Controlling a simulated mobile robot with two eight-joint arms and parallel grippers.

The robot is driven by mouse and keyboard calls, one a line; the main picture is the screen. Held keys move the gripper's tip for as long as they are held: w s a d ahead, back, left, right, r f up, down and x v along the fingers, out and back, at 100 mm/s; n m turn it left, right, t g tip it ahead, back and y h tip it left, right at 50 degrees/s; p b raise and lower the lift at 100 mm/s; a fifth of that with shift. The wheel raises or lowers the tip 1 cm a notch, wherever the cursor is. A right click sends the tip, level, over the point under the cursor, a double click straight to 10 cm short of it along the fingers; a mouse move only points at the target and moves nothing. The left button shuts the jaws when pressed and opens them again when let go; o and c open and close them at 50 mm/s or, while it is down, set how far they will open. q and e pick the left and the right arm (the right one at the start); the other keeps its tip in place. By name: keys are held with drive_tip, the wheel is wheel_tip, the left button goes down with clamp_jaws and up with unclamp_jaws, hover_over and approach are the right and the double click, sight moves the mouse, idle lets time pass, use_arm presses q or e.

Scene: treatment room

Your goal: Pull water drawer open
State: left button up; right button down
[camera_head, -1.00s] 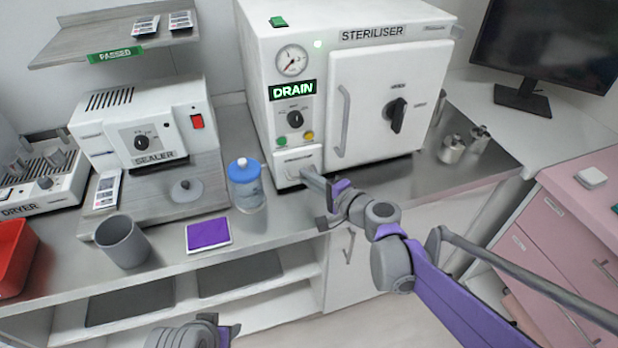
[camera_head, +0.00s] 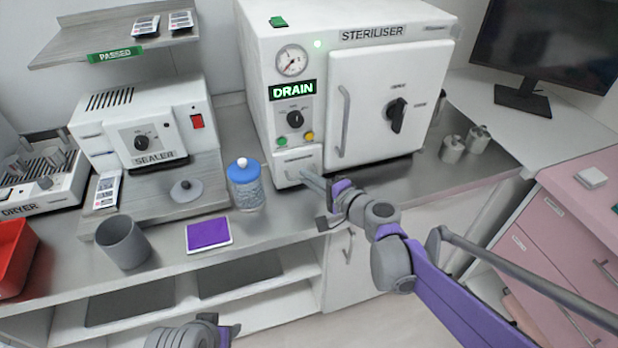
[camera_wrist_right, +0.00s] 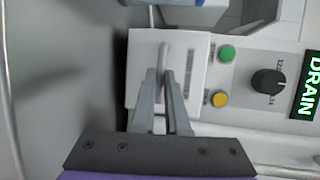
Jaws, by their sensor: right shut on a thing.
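The white steriliser (camera_head: 385,95) stands on the counter with a lit DRAIN display. Its water drawer (camera_head: 298,165) is the small white front at its lower left, under the green and yellow buttons. In the right wrist view the drawer front (camera_wrist_right: 190,70) shows with its grey bar handle (camera_wrist_right: 162,58). My right gripper (camera_head: 309,178) is at the drawer, its fingers (camera_wrist_right: 163,80) shut on the handle. The drawer shows no clear gap from the steriliser body. My left gripper (camera_head: 228,334) is at the bottom edge of the head view, away from the drawer; its fingertips are not clearly seen.
A blue-capped bottle (camera_head: 245,187) stands left of the drawer. A purple pad (camera_head: 208,234) and a grey cup (camera_head: 122,242) are further left. The sealer (camera_head: 145,130) is behind them. The counter's front edge is just below my right gripper.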

idle(0.3)
drive_tip(key=s+d+p, duration=0.1)
drive_tip(key=s+d, duration=0.1)
drive_tip(key=s, duration=0.5)
drive_tip(key=s+d+p, duration=0.1)
drive_tip(key=s+d, duration=0.1)
drive_tip(key=s, duration=0.4)
drive_tip(key=shift+s+d, duration=0.3)
drive_tip(key=shift+s, duration=0.1)
drive_tip(key=c, duration=0.9)
unclamp_jaws()
drive_tip(key=p+v, duration=0.1)
drive_tip(key=v, duration=0.9)
drive_tip(key=shift+s+d+p, duration=0.25)
drive_tip(key=shift+s+p, duration=0.05)
drive_tip(key=shift+p, duration=0.05)
